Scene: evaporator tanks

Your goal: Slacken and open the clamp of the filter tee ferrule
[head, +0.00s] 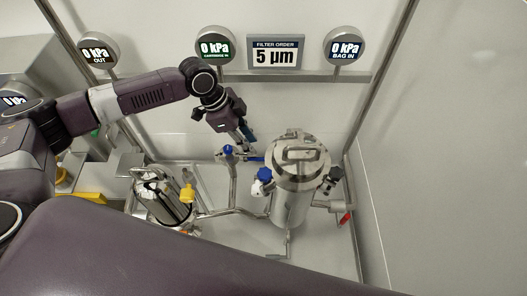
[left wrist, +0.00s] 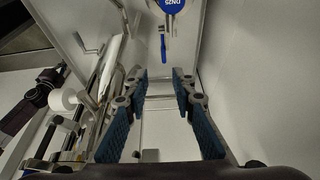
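My left gripper (head: 246,134) hangs in the head view above and behind a pipe tee with a blue cap (head: 228,150). In the left wrist view the left gripper (left wrist: 162,100) has its two blue-padded fingers wide apart, with nothing between them. A blue handle (head: 254,158) sticks out to the right of the capped tee, just below the gripper. In the wrist view a blue handle (left wrist: 163,48) hangs under a round blue part (left wrist: 181,6), beyond the fingertips. I cannot make out which fitting is the filter tee ferrule clamp. My right gripper does not show.
A large steel filter vessel (head: 292,205) stands right of the gripper. Gauges and a filter order sign (head: 274,52) line the back wall. Pipes (head: 233,190) run between the vessels.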

